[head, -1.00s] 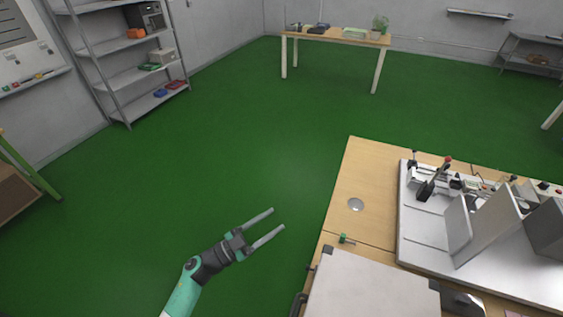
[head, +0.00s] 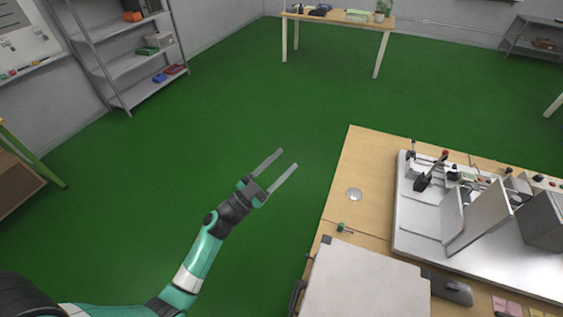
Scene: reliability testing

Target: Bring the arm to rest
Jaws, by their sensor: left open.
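My left gripper (head: 288,160) shows in the middle of the head view, with its two long grey fingers apart and nothing between them. It hangs over the green floor, to the left of the wooden workbench, and touches nothing. My left arm (head: 207,250), teal and black, comes in from the bottom left and points up and to the right. My right gripper is not in view.
The workbench (head: 345,170) at right carries a metal test fixture (head: 420,232) and a pale grey case (head: 365,285). A metal shelf (head: 140,92) stands at the left wall, and a table (head: 340,22) at the back. The floor between is clear.

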